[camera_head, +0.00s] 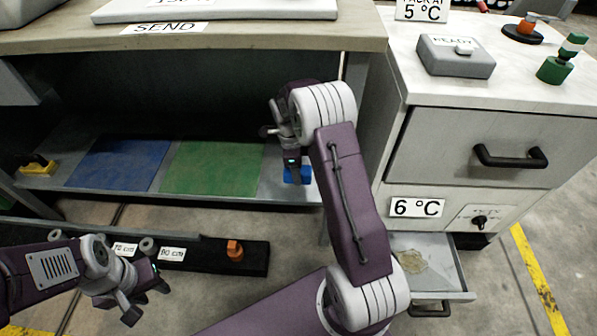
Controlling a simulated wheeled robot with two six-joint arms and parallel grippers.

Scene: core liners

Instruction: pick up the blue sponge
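The blue sponge (305,175) is a small bright blue block on the grey shelf under the bench, to the right of the green mat. It is partly hidden behind my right gripper (291,176), which points down at it from above. The dark fingers overlap the sponge in the picture. I cannot tell whether they touch it, straddle it or are closed on it. My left gripper (147,302) is at the lower left, in front of the black rail and well away from the sponge. Its fingers are apart with nothing between them.
A blue mat (118,164) and a green mat (212,168) lie on the shelf (90,192). A yellow and black object (38,165) is at its left end. The bench top (260,32) overhangs the shelf. A cabinet (400,150) stands right, with an open lower drawer (455,285).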

